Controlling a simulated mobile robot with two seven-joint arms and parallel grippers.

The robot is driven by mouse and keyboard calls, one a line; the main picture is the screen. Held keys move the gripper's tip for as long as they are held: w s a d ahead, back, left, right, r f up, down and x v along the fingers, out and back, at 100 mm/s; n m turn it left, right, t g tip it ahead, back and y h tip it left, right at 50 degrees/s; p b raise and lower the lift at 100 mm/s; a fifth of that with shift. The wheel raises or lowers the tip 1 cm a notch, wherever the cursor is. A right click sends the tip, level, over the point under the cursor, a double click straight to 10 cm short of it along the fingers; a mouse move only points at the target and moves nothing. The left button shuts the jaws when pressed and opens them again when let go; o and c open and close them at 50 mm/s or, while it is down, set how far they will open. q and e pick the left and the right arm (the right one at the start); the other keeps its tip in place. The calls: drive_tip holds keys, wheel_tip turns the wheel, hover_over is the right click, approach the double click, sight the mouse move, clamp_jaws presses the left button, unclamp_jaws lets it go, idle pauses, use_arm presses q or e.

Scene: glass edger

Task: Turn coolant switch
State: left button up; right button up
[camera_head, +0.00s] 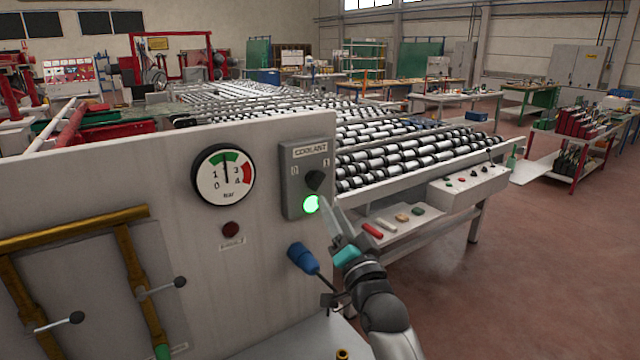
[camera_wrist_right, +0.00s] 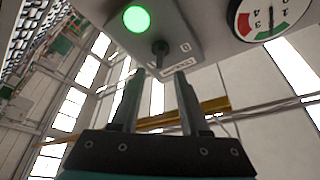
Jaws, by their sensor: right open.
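The coolant switch is a dark knob (camera_head: 314,181) on a grey box labelled COOLANT (camera_head: 296,175), on the white panel, with marks 0 and 1 above it. A green lamp (camera_head: 311,204) glows just below the knob. My right gripper (camera_head: 326,208) is just in front of the box, its tips close to the lamp and knob. In the right wrist view the fingers (camera_wrist_right: 160,78) are open and empty, with the knob (camera_wrist_right: 160,49) ahead of the gap between them. Which mark the knob points at is hard to tell. My left gripper is not in view.
A round pressure gauge (camera_head: 224,175) and a dark red button (camera_head: 230,229) sit left of the box. A blue knob-like part (camera_head: 303,257) sticks out below it, close to my right arm. A roller table (camera_head: 410,150) stands behind on the right.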

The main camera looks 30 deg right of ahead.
sight(319, 185)
drive_tip(key=x, duration=0.8)
drive_tip(key=shift+w+p, duration=0.1)
drive_tip(key=shift+p, duration=0.3)
drive_tip(key=shift+c, duration=0.2)
clamp_jaws()
